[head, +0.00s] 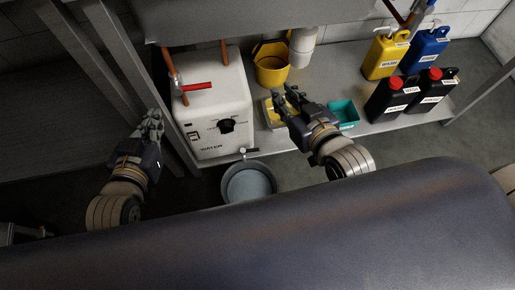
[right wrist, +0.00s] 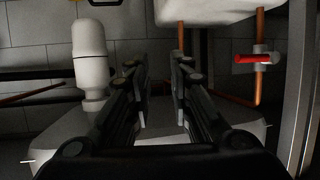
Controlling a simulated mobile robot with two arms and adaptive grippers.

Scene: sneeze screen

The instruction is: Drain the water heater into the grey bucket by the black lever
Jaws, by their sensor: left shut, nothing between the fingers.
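The white water heater (head: 232,92) stands on the lower shelf, with a black knob (head: 227,126) on its front. A small tap (head: 243,153) sticks out at its lower front edge; I cannot make out its lever. The grey bucket (head: 235,187) stands on the floor below the tap, upright, its near side cut off by my body. My left gripper (head: 154,117) is shut and empty, left of the heater and apart from it. My right gripper (head: 285,98) is open and empty, right of the heater over a yellow tray. It also shows in the right wrist view (right wrist: 160,75).
A red-handled valve (head: 197,87) sits on copper pipes by the heater. A yellow bucket (head: 271,69), white cylinder (head: 302,45), yellow tray (head: 269,120), teal tub (head: 344,115) and several jugs (head: 386,55) stand on the shelf. A metal post (head: 165,120) rises between my left gripper and the heater.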

